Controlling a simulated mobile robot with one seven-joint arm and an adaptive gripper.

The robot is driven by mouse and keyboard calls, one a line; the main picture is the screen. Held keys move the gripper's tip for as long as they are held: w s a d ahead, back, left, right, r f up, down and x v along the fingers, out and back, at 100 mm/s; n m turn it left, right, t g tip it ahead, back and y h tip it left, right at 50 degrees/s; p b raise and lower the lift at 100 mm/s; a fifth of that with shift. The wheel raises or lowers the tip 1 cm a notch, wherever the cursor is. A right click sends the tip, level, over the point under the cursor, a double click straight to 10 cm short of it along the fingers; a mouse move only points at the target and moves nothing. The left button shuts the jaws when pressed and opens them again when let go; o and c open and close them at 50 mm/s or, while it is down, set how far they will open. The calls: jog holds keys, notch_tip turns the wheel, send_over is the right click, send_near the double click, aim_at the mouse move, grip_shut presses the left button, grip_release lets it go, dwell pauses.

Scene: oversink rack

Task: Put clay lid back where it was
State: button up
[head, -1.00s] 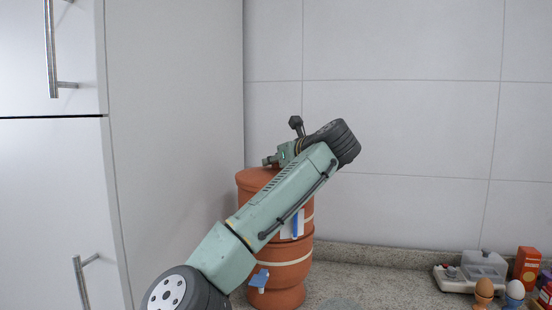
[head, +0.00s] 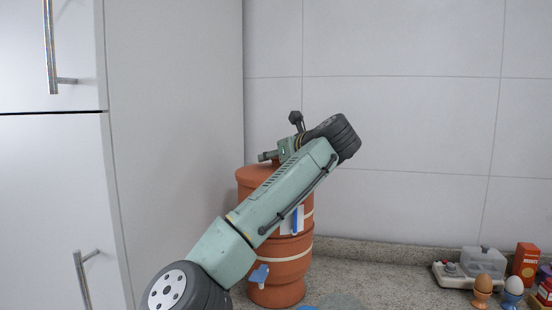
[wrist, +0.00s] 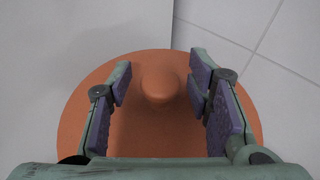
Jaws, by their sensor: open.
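The clay lid (wrist: 150,132) is an orange-brown disc with a round knob (wrist: 158,84) in the wrist view. In the head view the lid (head: 250,174) is at the top of the clay water filter (head: 284,270), partly hidden behind my arm. It looks seated there, level. My gripper (wrist: 161,92) is open above the lid, with the knob between its two purple-padded fingers and a gap on each side. In the head view the fingers are mostly hidden by my wrist.
A blue tap (head: 259,274) sticks out of the filter's front. A tall white cabinet (head: 175,140) stands close on the left, and a tiled wall is behind. Eggs in cups (head: 482,288), a grey-white dish (head: 484,262) and a red box (head: 525,262) stand at the right of the stone counter.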

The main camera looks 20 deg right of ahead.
jog(key=b+v, duration=0.3)
jog(key=v, duration=0.9)
